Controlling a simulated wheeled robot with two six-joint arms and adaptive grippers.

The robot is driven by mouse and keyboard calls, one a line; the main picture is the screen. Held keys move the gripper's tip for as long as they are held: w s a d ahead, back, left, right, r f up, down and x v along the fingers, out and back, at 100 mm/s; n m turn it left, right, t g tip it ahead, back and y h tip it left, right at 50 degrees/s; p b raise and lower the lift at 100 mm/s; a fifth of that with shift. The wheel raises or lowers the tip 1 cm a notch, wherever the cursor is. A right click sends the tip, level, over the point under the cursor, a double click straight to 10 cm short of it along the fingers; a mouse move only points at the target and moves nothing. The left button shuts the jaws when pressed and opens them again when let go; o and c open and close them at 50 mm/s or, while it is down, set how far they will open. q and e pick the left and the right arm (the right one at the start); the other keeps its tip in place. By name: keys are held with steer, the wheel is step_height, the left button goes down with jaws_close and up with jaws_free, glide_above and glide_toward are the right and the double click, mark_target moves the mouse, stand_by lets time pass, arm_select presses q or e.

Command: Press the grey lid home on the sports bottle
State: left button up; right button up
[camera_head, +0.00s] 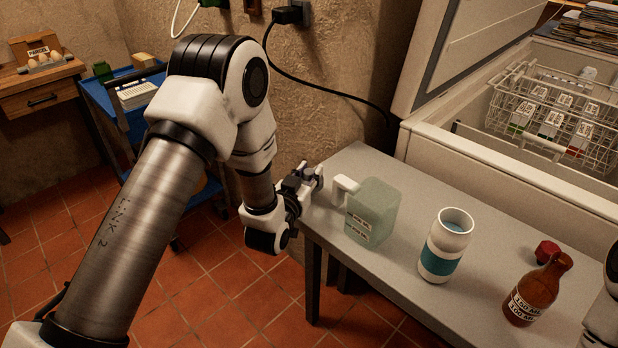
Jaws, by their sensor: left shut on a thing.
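The sports bottle (440,252) is white with a teal band and stands upright on the grey table, its mouth open and uncovered. My left gripper (314,180) is at the table's left end, well left of the bottle and beside the green jug's handle. It is shut on a small greyish thing, which looks like the grey lid but is mostly hidden by the fingers. No other grey lid shows on the table. Part of my right arm shows at the right edge; its gripper is out of view.
A pale green jug (374,210) with a white handle stands between my left gripper and the bottle. A brown bottle (536,290) and a red cap (546,252) are to the right. An open chest (500,165) with wire baskets borders the grey table (400,284) behind.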

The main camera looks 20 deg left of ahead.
arm_select(q)
steer(key=s+d+p, duration=0.1)
steer(key=s+d, duration=0.2)
steer(key=s, duration=0.4)
steer(key=s+d+r+p, duration=0.1)
steer(key=s+d, duration=0.1)
steer(key=s, duration=0.4)
steer(key=shift+s+d, duration=0.4)
steer(key=shift+r, duration=0.1)
steer(key=shift+c, duration=0.5)
